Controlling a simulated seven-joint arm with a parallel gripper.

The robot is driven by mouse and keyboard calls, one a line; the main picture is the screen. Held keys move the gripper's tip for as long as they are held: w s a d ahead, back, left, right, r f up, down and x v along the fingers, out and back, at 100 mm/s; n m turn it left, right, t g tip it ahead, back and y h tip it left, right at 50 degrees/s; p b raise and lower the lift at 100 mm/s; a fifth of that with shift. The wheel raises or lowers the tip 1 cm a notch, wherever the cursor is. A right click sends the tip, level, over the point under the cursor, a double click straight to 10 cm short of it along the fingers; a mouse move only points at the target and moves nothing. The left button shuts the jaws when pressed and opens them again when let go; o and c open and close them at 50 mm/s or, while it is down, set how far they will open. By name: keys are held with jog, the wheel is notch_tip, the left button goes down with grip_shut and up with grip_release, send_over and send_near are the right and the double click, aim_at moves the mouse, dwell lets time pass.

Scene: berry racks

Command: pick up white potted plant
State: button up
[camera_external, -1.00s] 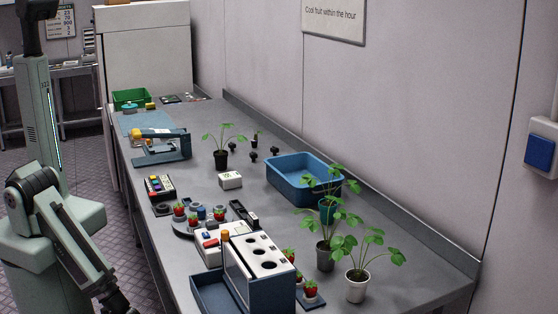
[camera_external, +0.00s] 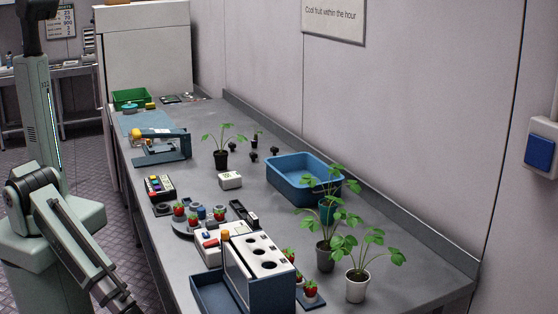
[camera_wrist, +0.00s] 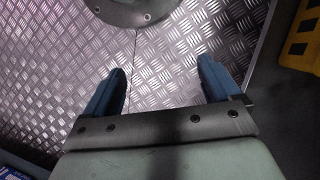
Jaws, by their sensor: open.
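The white potted plant (camera_external: 357,286) stands upright at the near right end of the grey bench in the external view, with green leaves above a white pot. In the external view my arm is at the lower left, off the bench and far from the white pot, and the gripper end is out of the frame.
A rack with round holes (camera_external: 262,262) stands on the bench left of the plants, with strawberries beside it. A blue bin (camera_external: 290,185) and a plant in a black pot (camera_external: 221,160) are farther back. The bench's near right corner is clear. A yellow object (camera_wrist: 303,40) shows in the wrist view.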

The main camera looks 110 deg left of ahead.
jog(key=w+d+r+m+t, duration=0.2)
jog(key=w+d+r+m, duration=0.35)
jog(key=w+d, duration=0.5)
jog(key=w+d+r+m+t, duration=0.2)
jog(key=w+d+r+m, duration=0.35)
jog(key=w, duration=0.75)
jog(key=w+d+r+m+t, duration=0.1)
jog(key=w+d+r+m, duration=0.3)
jog(key=d+r, duration=0.45)
jog(key=w+d+r+m+t+h, duration=0.1)
jog(key=w+d+r, duration=0.65)
jog(key=r, duration=0.25)
jog(key=w+d+r+m+t, duration=0.1)
jog(key=w+d+r+m, duration=0.3)
jog(key=d+r, duration=0.55)
jog(key=w+a+r+n, duration=0.2)
jog(key=w+a+r, duration=0.35)
jog(key=w, duration=0.25)
notch_tip(320, 180, up, 18)
jog(key=n+g, duration=0.2)
jog(key=n, duration=0.2)
send_over(358, 276)
jog(key=f, duration=0.7)
jog(key=shift+a, duration=0.3)
jog(key=shift+d+f, duration=0.15)
jog(key=shift+f, duration=1.3)
jog(key=shift+d+f, duration=0.15)
jog(key=shift+f, duration=1.25)
jog(key=c, duration=1.1)
